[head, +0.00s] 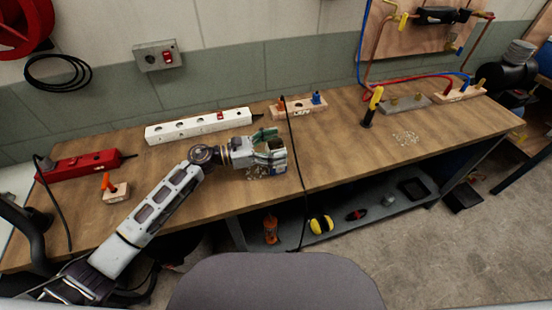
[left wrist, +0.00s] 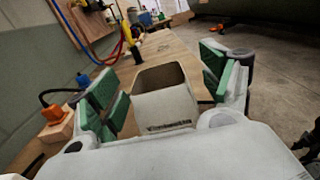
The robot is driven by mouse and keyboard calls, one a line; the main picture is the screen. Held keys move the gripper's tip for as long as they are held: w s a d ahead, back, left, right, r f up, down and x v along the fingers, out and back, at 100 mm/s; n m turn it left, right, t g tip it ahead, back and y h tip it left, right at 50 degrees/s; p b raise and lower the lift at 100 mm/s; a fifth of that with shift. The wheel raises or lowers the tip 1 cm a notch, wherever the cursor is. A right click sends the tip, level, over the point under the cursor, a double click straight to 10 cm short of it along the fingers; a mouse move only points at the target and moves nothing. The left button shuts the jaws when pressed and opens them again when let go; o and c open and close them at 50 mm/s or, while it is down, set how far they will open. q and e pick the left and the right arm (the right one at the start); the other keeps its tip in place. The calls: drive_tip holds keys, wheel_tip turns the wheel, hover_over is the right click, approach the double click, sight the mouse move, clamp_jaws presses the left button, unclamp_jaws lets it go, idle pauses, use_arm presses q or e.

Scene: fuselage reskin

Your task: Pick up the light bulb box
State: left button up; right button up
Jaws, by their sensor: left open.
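The light bulb box (left wrist: 165,108) is a pale, open-topped carton on the wooden workbench (head: 345,145). In the left wrist view it stands between the two green-padded fingers of my left gripper (left wrist: 160,80). The gripper is open, and a gap shows between the box and the finger on each side. In the head view my left gripper (head: 269,147) reaches in from the left around the box (head: 279,160), partly hiding it.
A white power strip (head: 198,126) and a wooden block with orange and blue plugs (head: 298,106) lie behind the gripper. A black cable (head: 296,180) hangs close to the box. A yellow-handled tool (head: 372,105) stands to the right. Small loose pieces (head: 405,138) lie farther right.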

idle(0.4)
use_arm(q)
drive_tip(key=c, duration=1.1)
drive_tip(key=shift+r, duration=0.1)
wheel_tip(320, 180, up, 10)
idle(0.5)
